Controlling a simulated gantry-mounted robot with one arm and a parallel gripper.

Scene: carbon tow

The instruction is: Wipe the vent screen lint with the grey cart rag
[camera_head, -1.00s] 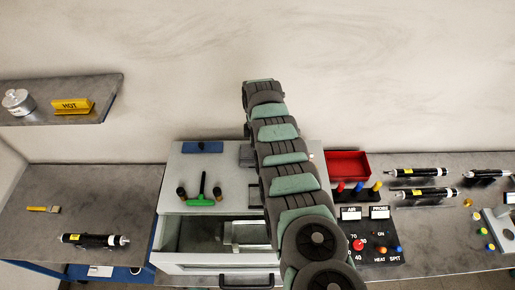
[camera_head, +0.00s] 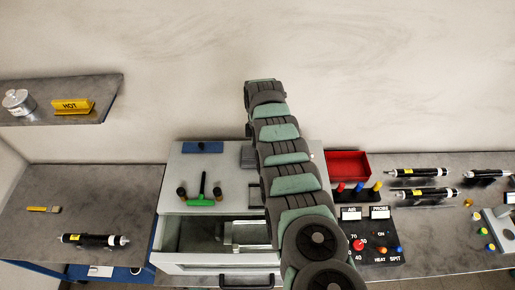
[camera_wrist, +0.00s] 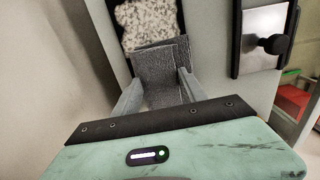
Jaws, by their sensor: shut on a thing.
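In the wrist view, my gripper (camera_wrist: 160,77) is shut on the grey rag (camera_wrist: 157,60), which stands folded between the two fingers. The vent screen's dark frame (camera_wrist: 124,62) lies just beyond, with pale, clumpy lint (camera_wrist: 147,22) filling its upper part. The rag overlaps the lower part of the screen in this view; whether it presses on the lint is not clear. In the head view, my arm hides the gripper and the rag.
A metal plate with a black knob (camera_wrist: 273,44) sits right of the screen. In the head view, the cabinet drawer (camera_head: 215,262) is open, a green-handled tool (camera_head: 201,202) lies on top, and a red bin (camera_head: 348,165) stands to the right.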

